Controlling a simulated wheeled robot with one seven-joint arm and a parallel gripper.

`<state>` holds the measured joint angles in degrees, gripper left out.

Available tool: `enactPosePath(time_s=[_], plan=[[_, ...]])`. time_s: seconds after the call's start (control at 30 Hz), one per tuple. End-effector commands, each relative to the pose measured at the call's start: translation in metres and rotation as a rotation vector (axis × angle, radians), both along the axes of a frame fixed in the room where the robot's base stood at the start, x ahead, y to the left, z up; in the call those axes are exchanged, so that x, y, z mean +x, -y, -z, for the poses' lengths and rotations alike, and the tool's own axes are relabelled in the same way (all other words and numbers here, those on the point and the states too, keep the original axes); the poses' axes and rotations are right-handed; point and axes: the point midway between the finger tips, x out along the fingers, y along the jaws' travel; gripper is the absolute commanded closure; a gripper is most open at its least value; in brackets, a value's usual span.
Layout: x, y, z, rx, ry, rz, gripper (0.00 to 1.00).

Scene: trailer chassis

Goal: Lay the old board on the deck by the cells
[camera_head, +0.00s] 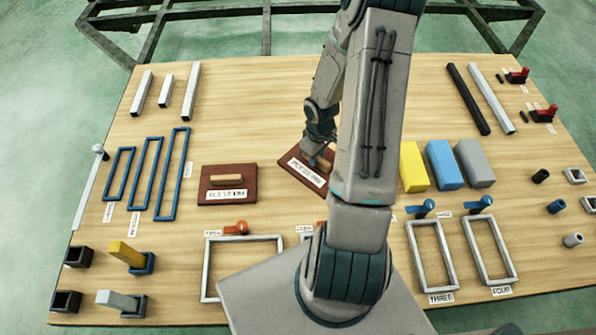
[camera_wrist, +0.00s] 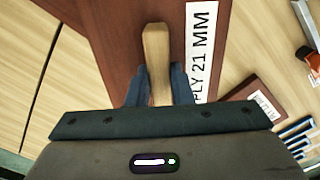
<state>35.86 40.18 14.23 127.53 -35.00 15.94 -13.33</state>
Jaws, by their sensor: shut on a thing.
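A dark red-brown board (camera_head: 296,161) with a white label lies under my gripper (camera_head: 318,161) near the middle of the table. In the wrist view the same board (camera_wrist: 115,35) fills the upper part, and its label reads "PLY 21 MM". My arm hides part of the board in the head view. I cannot tell whether it touches the deck. A second, similar board (camera_head: 229,190) with a handle lies flat to the left.
Yellow (camera_head: 412,167), blue (camera_head: 443,165) and grey (camera_head: 474,164) blocks stand right of my arm. Blue frames (camera_head: 172,175) lie left. Bare wooden deck (camera_head: 250,110) shows behind the boards.

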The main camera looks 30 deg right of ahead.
Motion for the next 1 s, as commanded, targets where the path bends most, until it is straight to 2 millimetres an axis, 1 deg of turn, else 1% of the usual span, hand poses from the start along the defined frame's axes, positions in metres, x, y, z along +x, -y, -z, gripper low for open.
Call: enactPosePath(time_s=[0.03, 0.2, 0.3, 0.4, 0.57, 0.73, 0.8, 1.0], plan=[[0.006, -0.010, 0.010, 0.000, 0.000, -0.006, 1.00], [0.022, -0.038, 0.029, -0.001, -0.001, -0.004, 1.00], [0.029, -0.051, 0.037, -0.001, -0.001, -0.003, 1.00], [0.034, -0.058, 0.041, -0.002, 0.001, 0.001, 1.00], [0.035, -0.061, 0.049, -0.001, -0.001, 0.002, 1.00], [0.034, -0.061, 0.075, -0.001, -0.003, 0.000, 1.00], [0.035, -0.061, 0.082, -0.001, -0.001, 0.002, 1.00], [0.035, -0.061, 0.082, -0.002, 0.001, 0.003, 1.00]])
